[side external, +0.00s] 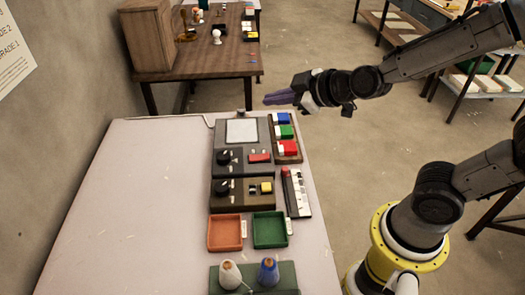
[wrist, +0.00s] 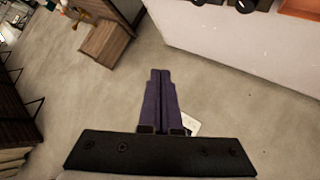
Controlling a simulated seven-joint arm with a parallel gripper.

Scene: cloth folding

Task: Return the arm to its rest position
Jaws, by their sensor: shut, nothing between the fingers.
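My gripper (side external: 268,98) is raised in the air near the far right corner of the white table (side external: 120,215) in the side external view. Its purple fingers point left and are shut with nothing between them. In the wrist view the gripper's fingers (wrist: 160,78) are together, with bare floor (wrist: 230,100) behind them. No cloth shows in either view.
The white table holds a grey panel with a pale square (side external: 241,131), coloured blocks (side external: 287,147), an orange tray (side external: 225,232), a green tray (side external: 270,229) and two cone-shaped items (side external: 268,271). Its left part is bare. A wooden table (side external: 210,62) stands behind; shelves (side external: 480,85) stand at right.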

